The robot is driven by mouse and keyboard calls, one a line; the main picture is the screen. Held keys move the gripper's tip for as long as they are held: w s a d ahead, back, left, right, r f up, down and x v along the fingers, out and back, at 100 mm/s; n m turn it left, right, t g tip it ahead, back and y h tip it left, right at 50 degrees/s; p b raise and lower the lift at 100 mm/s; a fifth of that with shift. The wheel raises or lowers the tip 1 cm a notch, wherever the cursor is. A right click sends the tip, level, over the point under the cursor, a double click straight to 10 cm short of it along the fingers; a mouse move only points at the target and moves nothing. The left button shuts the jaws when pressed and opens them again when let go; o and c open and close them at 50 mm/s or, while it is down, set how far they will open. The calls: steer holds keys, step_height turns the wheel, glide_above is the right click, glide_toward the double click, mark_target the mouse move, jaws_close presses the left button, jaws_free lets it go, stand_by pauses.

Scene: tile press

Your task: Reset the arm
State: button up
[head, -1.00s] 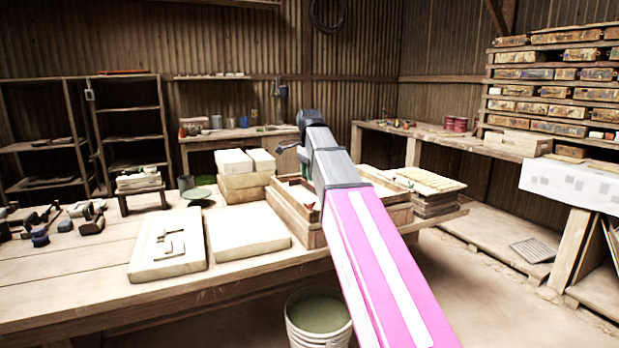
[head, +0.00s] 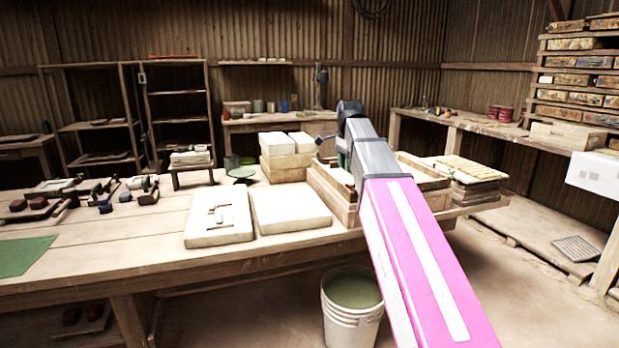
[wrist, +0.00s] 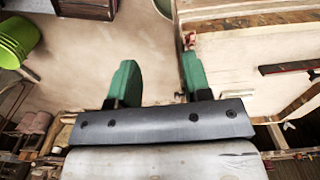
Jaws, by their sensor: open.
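My arm, pink with a white stripe and a grey end, reaches out over the right end of the workbench (head: 60,262) in the head view. My gripper (wrist: 157,75) shows in the wrist view with its two green fingers apart and nothing between them. It is above a wooden box (wrist: 250,60) with pale contents, which shows by the right finger. In the head view my arm hides most of the gripper and part of the wooden crates (head: 330,195) beneath it.
A carved pale slab (head: 219,216) and a plain pale slab (head: 290,208) lie on the bench. Stacked blocks (head: 287,150) stand behind. A bucket (head: 352,300) of greenish liquid stands on the floor in front. A stack of boards (head: 468,172) is at the bench's right end.

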steer(key=s+d+f+n, duration=0.2)
steer(key=s+f+n, duration=0.1)
steer(key=f, duration=0.9)
steer(key=s+d+f+n, duration=0.1)
steer(key=s+f+n, duration=0.25)
steer(key=f, duration=0.85)
steer(key=s+d+f+n, duration=0.1)
steer(key=s+f+n, duration=0.3)
steer(key=f, duration=0.5)
steer(key=s+d+f+n, duration=0.2)
steer(key=s+f+n, duration=0.1)
steer(key=s+f, duration=0.5)
steer(key=shift+s+f+n, duration=0.35)
steer(key=shift+f, duration=0.5)
steer(key=shift+d, duration=0.1)
